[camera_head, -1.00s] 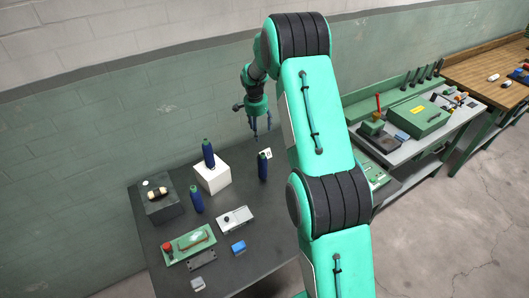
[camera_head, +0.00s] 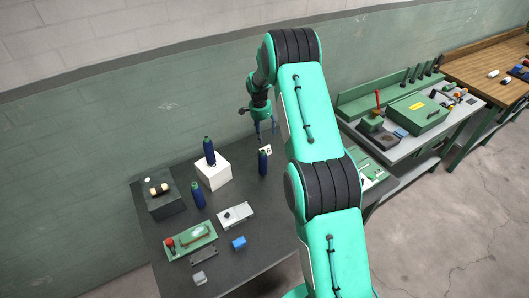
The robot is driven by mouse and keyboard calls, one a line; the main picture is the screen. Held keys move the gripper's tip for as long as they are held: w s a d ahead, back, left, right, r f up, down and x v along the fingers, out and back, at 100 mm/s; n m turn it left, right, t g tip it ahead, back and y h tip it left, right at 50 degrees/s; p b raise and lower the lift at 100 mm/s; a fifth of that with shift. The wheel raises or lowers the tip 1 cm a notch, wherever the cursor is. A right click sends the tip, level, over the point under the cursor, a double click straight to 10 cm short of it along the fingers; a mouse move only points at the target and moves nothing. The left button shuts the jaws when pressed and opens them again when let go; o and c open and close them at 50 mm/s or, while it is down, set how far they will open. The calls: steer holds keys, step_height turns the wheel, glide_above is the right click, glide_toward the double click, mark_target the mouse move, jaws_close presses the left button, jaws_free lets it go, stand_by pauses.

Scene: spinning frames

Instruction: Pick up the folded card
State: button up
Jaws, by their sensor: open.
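The folded card (camera_head: 266,149) is a small white piece with a dark mark on it. It stands on the dark table (camera_head: 270,240) near its back edge, just behind a dark blue bottle (camera_head: 263,162) that hides part of it. My gripper (camera_head: 265,133) points down above and slightly behind the card, with its bluish fingers apart and nothing between them. The fingertips look close to the card's top; I cannot tell the exact gap.
A second blue bottle (camera_head: 209,151) stands on a white block (camera_head: 214,172), and a third bottle (camera_head: 198,195) stands on the table. A dark box (camera_head: 164,204), a green tray (camera_head: 191,240) and a blue block (camera_head: 239,243) lie to the left and front.

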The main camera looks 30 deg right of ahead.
glide_above(266, 149)
steer(key=shift+s+a+f+p, duration=0.1)
steer(key=shift+a+f+p, duration=0.15)
steer(key=shift+f, duration=1.65)
steer(key=shift+s+a+f+p, duration=0.1)
steer(key=shift+a+f, duration=0.1)
steer(key=shift+f, duration=1.7)
steer(key=shift+f, duration=0.15)
steer(key=shift+w+d+f+p, duration=0.1)
steer(key=shift+f+p, duration=0.1)
steer(key=shift+f, duration=0.6)
steer(key=shift+d+f+p, duration=0.1)
steer(key=shift+f+p, duration=0.05)
steer(key=shift+f, duration=0.65)
steer(key=shift+w+d+f+p, duration=0.1)
steer(key=shift+f+p, duration=0.1)
steer(key=shift+f, duration=0.6)
steer(key=c, duration=0.9)
steer(key=shift+o, duration=0.2)
